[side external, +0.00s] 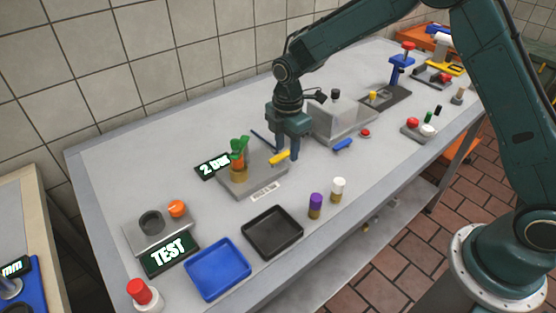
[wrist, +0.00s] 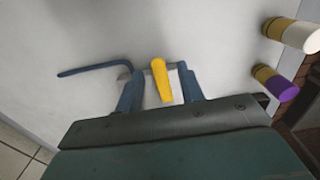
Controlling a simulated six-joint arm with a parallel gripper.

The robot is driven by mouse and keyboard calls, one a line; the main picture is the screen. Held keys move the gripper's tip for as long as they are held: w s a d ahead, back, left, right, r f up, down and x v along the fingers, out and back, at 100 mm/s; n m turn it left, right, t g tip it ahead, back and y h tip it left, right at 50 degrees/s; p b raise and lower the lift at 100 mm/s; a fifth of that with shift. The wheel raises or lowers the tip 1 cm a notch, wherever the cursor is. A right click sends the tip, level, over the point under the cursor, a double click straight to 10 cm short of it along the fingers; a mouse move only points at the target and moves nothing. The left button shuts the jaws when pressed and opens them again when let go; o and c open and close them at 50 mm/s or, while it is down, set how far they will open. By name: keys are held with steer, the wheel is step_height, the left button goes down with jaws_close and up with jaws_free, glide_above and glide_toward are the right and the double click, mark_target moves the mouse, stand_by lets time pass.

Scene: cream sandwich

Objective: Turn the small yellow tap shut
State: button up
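The small yellow tap (side external: 279,157) shows as a yellow handle at the right of a grey block (side external: 236,190) with a green-topped brass fitting (side external: 239,160). My gripper (side external: 286,153) points down over the yellow handle. In the wrist view, the yellow handle (wrist: 161,80) lies between the two blue-grey fingers of my gripper (wrist: 157,80). The fingers are apart, with a gap on each side of the handle. The lower part of the tap is hidden.
A dark bent rod (wrist: 95,68) lies left of the fingers. A "2 bar" display (side external: 214,165) stands behind the block. Purple (side external: 315,205) and white-capped (side external: 338,189) vials and a black tray (side external: 272,231) stand in front.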

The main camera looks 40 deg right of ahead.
steer(key=shift+c, duration=0.5)
jaws_close()
steer(key=shift+s+m, duration=0.15)
steer(key=shift+m, duration=0.25)
steer(key=shift+s+a+m, duration=0.1)
steer(key=shift+s+m, duration=0.35)
steer(key=shift+m, duration=0.75)
steer(key=m, duration=0.1)
steer(key=s+m, duration=0.1)
steer(key=m, duration=0.2)
steer(key=shift+s+a, duration=0.25)
steer(key=shift+a, duration=0.1)
steer(key=m, duration=0.2)
steer(key=a+m, duration=0.1)
steer(key=m, duration=0.1)
steer(key=s+m, duration=0.1)
steer(key=m, duration=0.1)
steer(key=shift+s+a, duration=0.1)
steer(key=shift+a, duration=0.2)
steer(key=m, duration=0.1)
steer(key=a+m, duration=0.1)
steer(key=m, duration=0.2)
steer(key=shift+s+a+m, duration=0.15)
steer(key=shift+a+m, duration=0.2)
steer(key=shift+m, duration=0.05)
